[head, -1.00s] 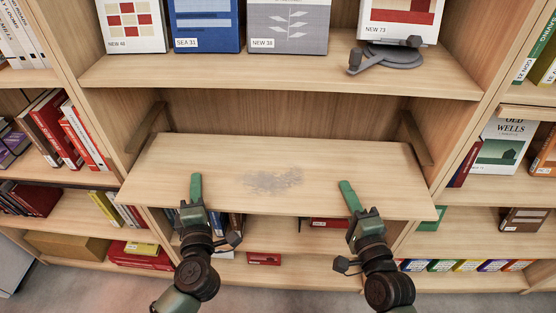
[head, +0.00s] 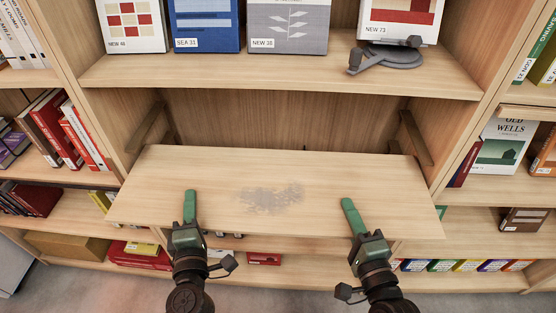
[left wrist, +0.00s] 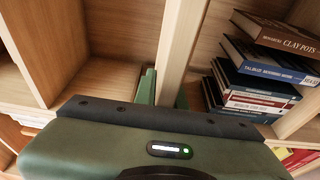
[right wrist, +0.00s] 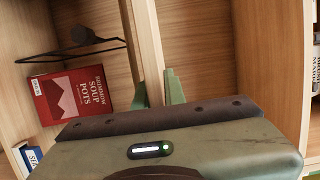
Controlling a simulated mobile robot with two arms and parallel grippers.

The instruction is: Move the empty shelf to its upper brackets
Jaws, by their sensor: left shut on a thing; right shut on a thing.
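The empty shelf (head: 330,180) is a pale wooden board with a grey worn patch on top. In the head view it sticks out of the middle bay, its front edge toward me. My left gripper (head: 190,207) is shut on its front edge left of the patch, one green finger on top. My right gripper (head: 351,217) is shut on the same edge to the right. The left upper bracket (head: 149,127) and right upper bracket (head: 415,138) are slanted wooden strips on the bay's side walls, beyond the board's back edge. The board's edge runs between the fingers in the left wrist view (left wrist: 181,45).
A fixed shelf (head: 280,76) above carries several display books and a dark metal stand (head: 387,58) at right. Side bays hold books, including Old Wells (head: 508,143). Below the board is a red book (right wrist: 70,93) with a black wire bookend (right wrist: 75,45).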

